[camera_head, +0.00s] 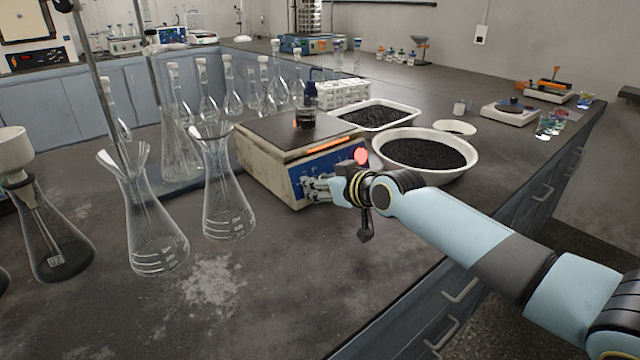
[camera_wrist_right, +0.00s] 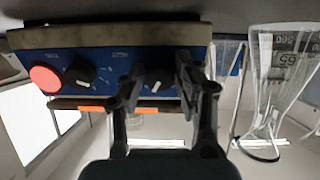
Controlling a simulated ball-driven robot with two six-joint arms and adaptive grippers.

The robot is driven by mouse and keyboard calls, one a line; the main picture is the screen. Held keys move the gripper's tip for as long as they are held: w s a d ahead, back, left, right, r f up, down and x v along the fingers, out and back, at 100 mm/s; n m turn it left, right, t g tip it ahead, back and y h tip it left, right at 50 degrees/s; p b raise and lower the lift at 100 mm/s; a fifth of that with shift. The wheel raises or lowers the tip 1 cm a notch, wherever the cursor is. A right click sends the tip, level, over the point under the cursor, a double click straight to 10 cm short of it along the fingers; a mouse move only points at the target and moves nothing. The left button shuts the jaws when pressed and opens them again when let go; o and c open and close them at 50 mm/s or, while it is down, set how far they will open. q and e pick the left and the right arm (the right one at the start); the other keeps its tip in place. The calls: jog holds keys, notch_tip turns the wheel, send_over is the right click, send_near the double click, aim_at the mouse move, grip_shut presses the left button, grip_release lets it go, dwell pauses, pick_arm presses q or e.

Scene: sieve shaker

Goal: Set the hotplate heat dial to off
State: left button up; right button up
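The hotplate (camera_head: 262,168) stands on the dark bench with a flask of dark liquid (camera_head: 306,112) on its plate. Its blue front panel (camera_wrist_right: 112,58) shows upside down in the right wrist view, with two black dials and a red round knob or light (camera_wrist_right: 45,78). One dial (camera_wrist_right: 80,72) is beside the red part. The other dial (camera_wrist_right: 156,78) lies between the fingers of my right gripper (camera_wrist_right: 158,72). The gripper is open around it; I cannot tell whether the fingers touch it. In the head view my right gripper (camera_head: 322,188) hides part of the panel. My left gripper is not in view.
Glass flasks (camera_head: 150,225) stand left of the hotplate. A white bowl of dark granules (camera_head: 425,155) and a tray of granules (camera_head: 376,116) lie to its right and behind. A rack (camera_head: 342,93) stands behind it. The bench front is bare.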

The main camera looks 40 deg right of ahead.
grip_shut()
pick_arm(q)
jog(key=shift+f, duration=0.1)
pick_arm(e)
jog(key=n+b, duration=0.3)
jog(key=n, duration=0.1)
jog(key=shift+f, duration=0.2)
jog(key=n+b, duration=0.3)
jog(key=n, duration=0.1)
jog(key=shift+n, duration=0.4)
jog(key=n+b, duration=0.4)
jog(key=n, duration=0.2)
jog(key=shift+d+t, duration=0.1)
jog(key=shift+t, duration=0.2)
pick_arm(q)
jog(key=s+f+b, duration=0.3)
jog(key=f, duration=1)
pick_arm(e)
jog(key=n, duration=0.5)
jog(key=shift+y, duration=0.3)
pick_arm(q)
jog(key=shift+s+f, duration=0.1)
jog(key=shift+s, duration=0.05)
pick_arm(e)
jog(key=shift+r+n, duration=0.1)
jog(key=shift+n, duration=0.3)
